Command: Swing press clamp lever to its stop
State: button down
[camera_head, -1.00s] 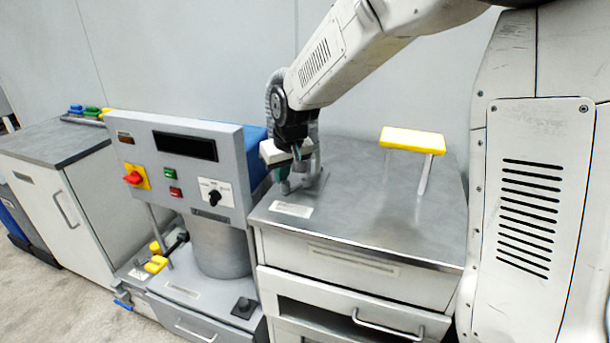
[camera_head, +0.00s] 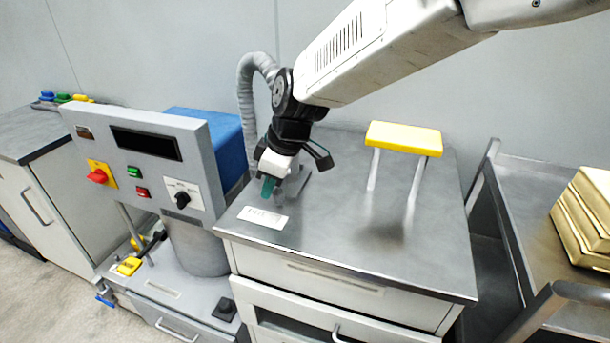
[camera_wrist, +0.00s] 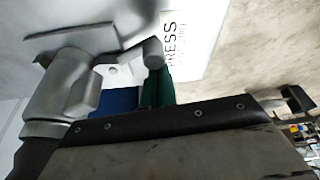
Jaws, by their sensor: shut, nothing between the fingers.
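The press clamp is a small grey metal fitting (camera_head: 292,187) at the left end of the steel cabinet top, partly hidden by my gripper. In the wrist view its grey metal parts fill the upper left, with a thick round post (camera_wrist: 62,88) and a bar with a rounded end (camera_wrist: 153,52); I cannot tell for certain which is the lever. My gripper (camera_head: 268,188) points down with its teal fingers shut and empty, close beside the fitting. In the wrist view the teal fingers (camera_wrist: 158,88) are just below the bar's rounded end; contact is unclear.
A white label (camera_head: 263,217), reading PRESS in the wrist view (camera_wrist: 185,40), lies by the cabinet's front edge. A yellow-topped stand (camera_head: 403,138) rises to the right. A control panel (camera_head: 140,155) stands at left, a trolley (camera_head: 520,185) with gold-coloured blocks (camera_head: 590,215) at right. The middle top is clear.

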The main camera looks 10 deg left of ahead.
jog(key=shift+d, duration=0.35)
dwell(0.5)
jog(key=a, duration=0.4)
jog(key=shift+s+a+r, duration=0.1)
jog(key=shift+r, duration=0.15)
jog(key=v, duration=1)
jog(key=s+d+m+h, duration=0.1)
jog(key=s+d+m, duration=0.4)
jog(key=d, duration=0.8)
jog(key=s+d+f+m+h, duration=0.1)
jog(key=s+d+m, duration=0.5)
jog(key=s+d, duration=0.4)
jog(key=s+d+f+m+t+h, duration=0.1)
jog(key=s+d+m, duration=0.5)
jog(key=d, duration=1.1)
jog(key=shift+s+d+h, duration=0.15)
jog(key=shift+s+h, duration=0.25)
jog(key=shift+s, duration=0.45)
